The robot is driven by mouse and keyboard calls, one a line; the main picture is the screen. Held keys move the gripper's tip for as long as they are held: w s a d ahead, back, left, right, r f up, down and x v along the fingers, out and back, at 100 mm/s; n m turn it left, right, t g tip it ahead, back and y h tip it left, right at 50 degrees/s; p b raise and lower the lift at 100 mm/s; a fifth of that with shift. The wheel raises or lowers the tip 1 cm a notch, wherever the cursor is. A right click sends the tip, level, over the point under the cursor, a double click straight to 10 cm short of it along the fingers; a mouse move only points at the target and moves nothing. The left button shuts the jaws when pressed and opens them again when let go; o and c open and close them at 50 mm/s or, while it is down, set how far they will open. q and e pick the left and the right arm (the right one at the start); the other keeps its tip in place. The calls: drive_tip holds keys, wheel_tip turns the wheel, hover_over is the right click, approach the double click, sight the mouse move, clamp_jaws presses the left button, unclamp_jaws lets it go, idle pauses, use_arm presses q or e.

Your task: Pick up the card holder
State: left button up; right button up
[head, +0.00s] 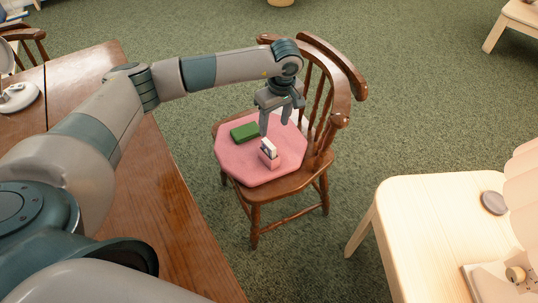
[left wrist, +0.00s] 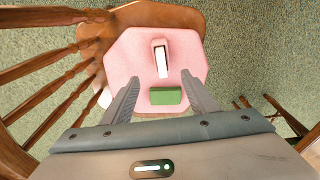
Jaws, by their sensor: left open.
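The card holder (head: 269,158) is a small pink box with white cards standing up in it. It sits on a pink cushion (head: 240,172) on the seat of a wooden chair (head: 284,183). It also shows in the left wrist view (left wrist: 161,60), upper middle, ahead of the fingers. My left gripper (head: 276,126) is open and empty, pointing down above the cushion; its spread fingers (left wrist: 161,78) show in the wrist view, apart from the card holder. My right gripper is not in view.
A green box (head: 244,132) lies on the cushion beside the card holder. The chair's slatted back (head: 330,85) rises close to my left gripper. A brown wooden table (head: 175,215) is at left, a pale table (head: 425,215) at right. Green carpet lies between.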

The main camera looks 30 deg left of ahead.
sight(271, 144)
use_arm(q)
drive_tip(key=f, duration=0.3)
drive_tip(key=a+f, duration=0.1)
drive_tip(key=f, duration=0.7)
drive_tip(key=shift+w+a+f, duration=0.15)
drive_tip(key=shift+w+a, duration=0.05)
drive_tip(key=shift+w, duration=0.1)
drive_tip(key=shift+f, duration=0.4)
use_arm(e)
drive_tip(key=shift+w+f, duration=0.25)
